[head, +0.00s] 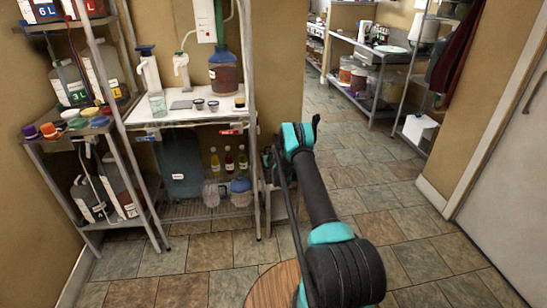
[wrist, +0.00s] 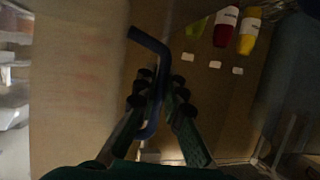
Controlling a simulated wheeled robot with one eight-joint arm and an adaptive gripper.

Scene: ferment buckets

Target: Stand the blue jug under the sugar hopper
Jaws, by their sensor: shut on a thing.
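In the wrist view my gripper (wrist: 160,92) is shut on a dark blue bent handle (wrist: 150,40), which runs down between the fingers. It looks like the blue jug's handle; the jug's body cannot be made out there. In the head view a small blue vessel (head: 240,186), probably the blue jug, stands at the right of the lower shelf, beside the rack's post. My arm reaches to that side of the rack, and the gripper is mostly hidden there. I cannot tell for sure which dispenser is the sugar hopper; a white wall unit (head: 205,18) hangs above the white worktop.
The white worktop (head: 170,112) holds a glass (head: 158,105), small dark cups and a red-brown filled container (head: 223,72). Several sauce bottles (head: 229,160) stand on the lower shelf. A rack with large jugs is at left. The tiled floor at right is clear.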

